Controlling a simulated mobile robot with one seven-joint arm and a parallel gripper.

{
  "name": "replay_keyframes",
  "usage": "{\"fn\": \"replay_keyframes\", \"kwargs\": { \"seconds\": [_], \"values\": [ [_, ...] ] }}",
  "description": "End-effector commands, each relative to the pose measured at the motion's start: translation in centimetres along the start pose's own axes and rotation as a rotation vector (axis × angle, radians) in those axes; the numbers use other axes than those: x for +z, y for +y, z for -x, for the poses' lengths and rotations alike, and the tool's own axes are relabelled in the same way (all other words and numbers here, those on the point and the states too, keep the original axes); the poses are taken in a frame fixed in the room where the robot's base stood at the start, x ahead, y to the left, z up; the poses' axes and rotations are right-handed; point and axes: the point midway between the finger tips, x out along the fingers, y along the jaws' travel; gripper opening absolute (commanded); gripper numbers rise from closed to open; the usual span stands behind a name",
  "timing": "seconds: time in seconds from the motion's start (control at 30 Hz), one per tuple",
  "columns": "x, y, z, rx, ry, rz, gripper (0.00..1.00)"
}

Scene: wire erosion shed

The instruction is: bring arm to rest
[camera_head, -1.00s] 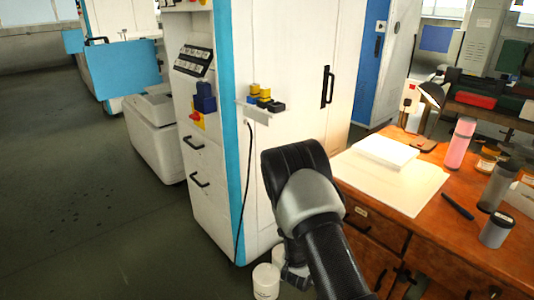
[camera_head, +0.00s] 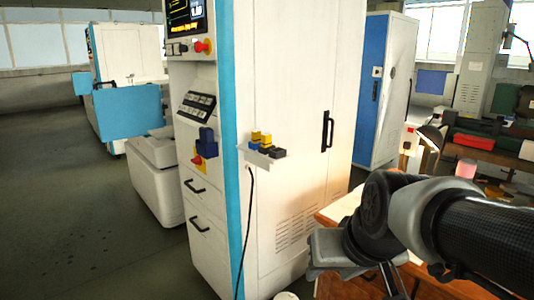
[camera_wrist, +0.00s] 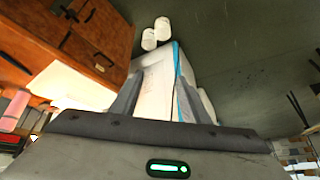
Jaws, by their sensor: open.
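My arm reaches in from the lower right of the head view and bends over the wooden desk (camera_head: 340,208). The grey end of the arm hangs low at the bend, and its fingertips cannot be made out there. In the wrist view my gripper (camera_wrist: 163,95) shows its two dark fingers spread apart, with nothing between them. The white machine cabinet with a blue edge (camera_head: 300,110) stands beyond the arm. It also shows behind the fingers in the wrist view (camera_wrist: 155,85), apparently apart from them.
The desk also fills the wrist view's upper left (camera_wrist: 100,35). Two white containers (camera_wrist: 149,38) (camera_wrist: 162,27) stand on the floor by the cabinet. A small shelf with yellow and dark blocks (camera_head: 265,150) juts from the cabinet. Open floor (camera_head: 100,230) lies to the left.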

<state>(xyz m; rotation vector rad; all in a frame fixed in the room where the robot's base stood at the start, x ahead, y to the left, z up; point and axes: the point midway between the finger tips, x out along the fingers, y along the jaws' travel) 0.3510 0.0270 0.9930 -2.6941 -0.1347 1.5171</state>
Motion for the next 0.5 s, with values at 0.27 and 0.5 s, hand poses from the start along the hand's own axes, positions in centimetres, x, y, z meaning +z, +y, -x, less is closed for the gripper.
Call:
{"fn": "replay_keyframes", "kwargs": {
  "seconds": [0.27,0.5],
  "values": [
    [5.7,1.9,5.1,0.087,-0.041,-0.002,0.42],
    [3.7,1.7,10.0,0.101,-0.055,-0.005,0.42]
  ]
}}
